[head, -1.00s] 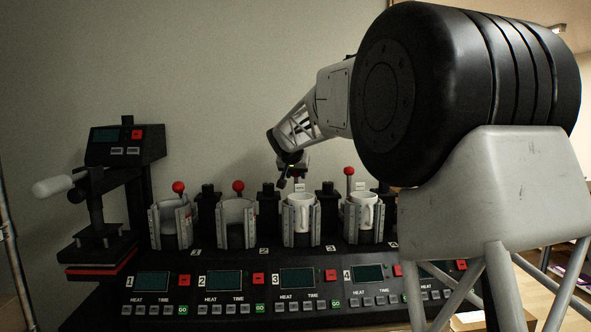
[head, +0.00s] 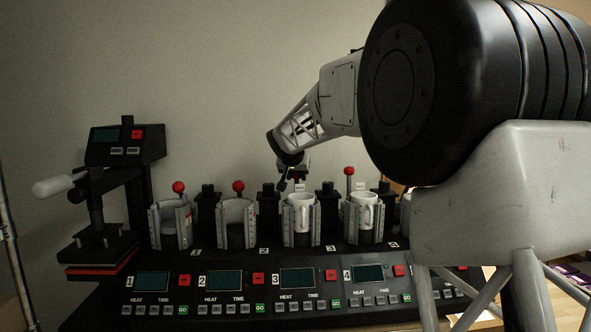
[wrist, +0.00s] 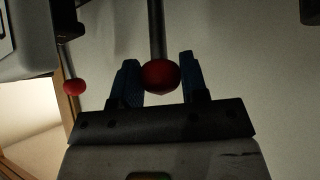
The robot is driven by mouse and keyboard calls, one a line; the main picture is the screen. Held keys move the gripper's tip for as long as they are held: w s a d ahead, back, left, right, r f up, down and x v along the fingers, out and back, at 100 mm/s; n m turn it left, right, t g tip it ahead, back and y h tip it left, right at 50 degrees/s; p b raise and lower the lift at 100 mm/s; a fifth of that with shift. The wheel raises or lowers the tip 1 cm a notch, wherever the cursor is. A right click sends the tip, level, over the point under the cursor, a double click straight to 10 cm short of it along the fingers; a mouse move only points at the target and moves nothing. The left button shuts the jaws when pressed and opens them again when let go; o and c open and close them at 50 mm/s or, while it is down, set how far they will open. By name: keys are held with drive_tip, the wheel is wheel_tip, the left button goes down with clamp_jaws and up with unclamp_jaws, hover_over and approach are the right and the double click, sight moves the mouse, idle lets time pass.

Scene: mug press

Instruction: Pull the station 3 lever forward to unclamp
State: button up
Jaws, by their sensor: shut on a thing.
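My gripper (head: 291,181) is at station 3 of the mug press, above and behind the white mug (head: 300,213) in that station's clamp. In the wrist view, my gripper's two blue fingers (wrist: 158,62) are on either side of a red ball knob (wrist: 161,76) and shut on it. The knob sits on the end of a dark lever rod (wrist: 155,28). In the head view, the station 3 lever is mostly hidden by my gripper. The station 3 control panel (head: 297,278) is below the mug.
The station 1 knob (head: 178,187), station 2 knob (head: 238,186) and station 4 knob (head: 349,171) stand close by. Stations 1 and 2 show no mug; station 4 holds a white mug (head: 364,213).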

drive_tip(key=shift+s+d+f, duration=0.1)
drive_tip(key=shift+s, duration=0.55)
drive_tip(key=shift+s+f, duration=0.2)
drive_tip(key=shift+s, duration=0.25)
drive_tip(key=shift+s+f, duration=0.2)
drive_tip(key=shift+s, duration=0.25)
drive_tip(key=o, duration=0.7)
drive_tip(key=shift+c, duration=0.2)
drive_tip(key=shift+r, duration=0.1)
wheel_tip(320, 180, up, 6)
drive_tip(key=s, duration=0.1)
drive_tip(key=shift+s+a+r, duration=0.15)
drive_tip(key=shift+s+a, duration=0.05)
drive_tip(key=shift+a, duration=0.05)
idle(0.5)
